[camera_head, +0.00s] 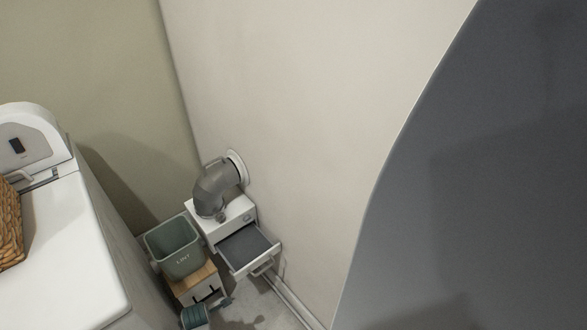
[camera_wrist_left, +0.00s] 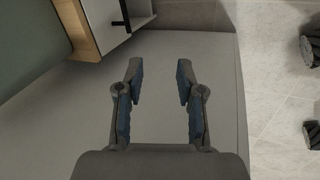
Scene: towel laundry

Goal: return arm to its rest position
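My left gripper (camera_wrist_left: 158,78) shows in the left wrist view. Its two blue-padded fingers are apart with nothing between them. A plain pale surface lies behind the fingers. The white cabinet (camera_wrist_left: 120,18) with a dark handle and wood edge is past the fingertips, at the top left. I cannot make out the left arm for certain in the head view. My right gripper is in neither view.
The green lint bin (camera_head: 176,252) sits on the small wood-topped cabinet (camera_head: 206,294). Beside it, a white box has its drawer (camera_head: 247,250) open, under a grey duct (camera_head: 214,188). A white appliance (camera_head: 60,260) bears a wicker basket (camera_head: 10,230). A large dark surface (camera_head: 490,180) fills the right.

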